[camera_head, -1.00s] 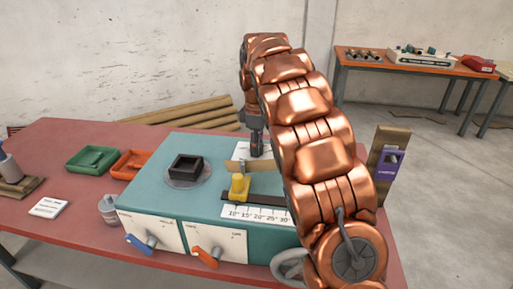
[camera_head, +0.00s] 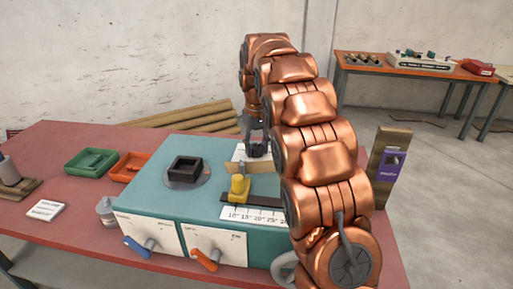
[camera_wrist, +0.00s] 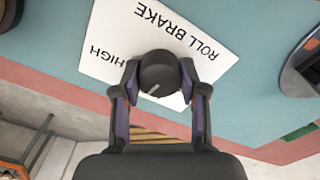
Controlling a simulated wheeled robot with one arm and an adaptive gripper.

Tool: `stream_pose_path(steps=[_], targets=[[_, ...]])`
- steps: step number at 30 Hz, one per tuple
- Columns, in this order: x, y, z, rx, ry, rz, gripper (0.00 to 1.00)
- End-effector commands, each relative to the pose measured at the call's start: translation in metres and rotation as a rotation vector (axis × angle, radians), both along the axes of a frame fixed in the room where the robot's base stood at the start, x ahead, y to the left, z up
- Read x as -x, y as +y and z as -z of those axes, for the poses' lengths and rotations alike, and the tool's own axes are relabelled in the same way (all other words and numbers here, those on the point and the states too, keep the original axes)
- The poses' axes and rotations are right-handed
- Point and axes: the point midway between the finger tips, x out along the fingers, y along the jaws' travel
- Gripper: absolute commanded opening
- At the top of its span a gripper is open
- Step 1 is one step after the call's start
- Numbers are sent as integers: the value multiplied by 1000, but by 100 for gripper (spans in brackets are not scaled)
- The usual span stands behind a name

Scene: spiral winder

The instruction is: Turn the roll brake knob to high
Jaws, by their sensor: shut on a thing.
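The roll brake knob (camera_wrist: 160,73) is a dark round knob with a pale pointer line, seen in the wrist view. It stands on a white label plate (camera_wrist: 122,35) that reads ROLL BRAKE and HIGH, upside down. The pointer line slants toward the lower left of that view; the rest of the plate's marks are hidden. My gripper (camera_wrist: 160,85) has its two fingers against both sides of the knob, shut on it. In the head view my gripper (camera_head: 256,145) is over the rear of the teal machine (camera_head: 210,215), and the knob is hidden there.
A yellow block (camera_head: 238,188) on a dark rail, a scale plate (camera_head: 245,215) and a black square block (camera_head: 185,166) are on the machine top. Blue (camera_head: 135,246) and orange (camera_head: 206,259) levers are on its front. Green (camera_head: 91,161) and orange trays (camera_head: 130,166) stand left.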

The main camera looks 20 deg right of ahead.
Motion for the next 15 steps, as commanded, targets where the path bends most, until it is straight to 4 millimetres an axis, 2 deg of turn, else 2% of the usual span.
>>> stream_pose_path(steps=[15], targets=[[0,0,0,-2,-1,488,8]])
